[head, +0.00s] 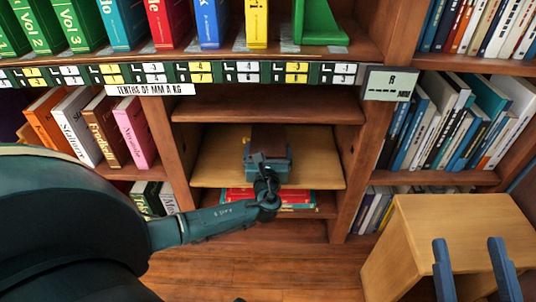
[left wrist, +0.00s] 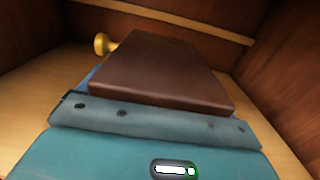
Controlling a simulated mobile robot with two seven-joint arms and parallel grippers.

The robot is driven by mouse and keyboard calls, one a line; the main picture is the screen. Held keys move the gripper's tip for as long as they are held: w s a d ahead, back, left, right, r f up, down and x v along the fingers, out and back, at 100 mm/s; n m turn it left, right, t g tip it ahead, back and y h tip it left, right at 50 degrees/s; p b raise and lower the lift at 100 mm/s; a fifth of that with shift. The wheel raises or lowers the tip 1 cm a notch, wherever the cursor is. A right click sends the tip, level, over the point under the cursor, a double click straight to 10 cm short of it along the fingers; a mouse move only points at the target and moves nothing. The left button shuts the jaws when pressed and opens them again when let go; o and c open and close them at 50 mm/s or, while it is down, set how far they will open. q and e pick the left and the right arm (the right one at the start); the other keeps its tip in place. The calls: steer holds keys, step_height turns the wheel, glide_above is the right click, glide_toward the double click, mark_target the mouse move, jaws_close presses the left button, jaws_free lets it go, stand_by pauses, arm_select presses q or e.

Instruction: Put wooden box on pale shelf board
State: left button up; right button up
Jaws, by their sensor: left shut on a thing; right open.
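The wooden box (head: 268,133) is dark brown and sits in the middle bay of the bookcase, over the pale shelf board (head: 215,165). In the left wrist view the box (left wrist: 160,72) shows a flat brown top, with a brass knob (left wrist: 104,44) at its far left. My left gripper (head: 268,152) reaches into the bay and is shut on the box; its fingers are mostly hidden. The pale board (left wrist: 35,95) shows around the box in that view. I cannot tell whether the box touches the board. My right gripper (head: 476,268) is open and empty at the lower right.
Bay walls stand left (head: 165,150) and right (head: 365,150), with a brown shelf (head: 268,104) above. Red books (head: 235,195) lie below the board. A pale wooden stand (head: 430,225) is near my right gripper. Bare board shows on both sides of the box.

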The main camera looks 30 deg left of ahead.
arm_select(q)
steer(key=o, duration=1.2)
arm_select(e)
steer(key=shift+r, duration=0.1)
arm_select(q)
steer(key=shift+s+r, duration=0.1)
steer(key=p+v, duration=0.2)
steer(key=v, duration=0.2)
steer(key=shift+s+d+r, duration=0.1)
steer(key=shift+s+d, duration=0.05)
steer(key=p+v, duration=0.2)
steer(key=v, duration=0.5)
steer(key=shift+s, duration=0.2)
arm_select(e)
steer(key=shift+s+d+f+m+g+h, duration=0.1)
steer(key=shift+s+f+m+g+h, duration=0.15)
steer(key=shift+f+h, duration=0.25)
steer(key=shift+s+f+m+g+h, duration=0.15)
steer(key=shift+f+g+h, duration=0.1)
steer(key=shift+f+h, duration=0.2)
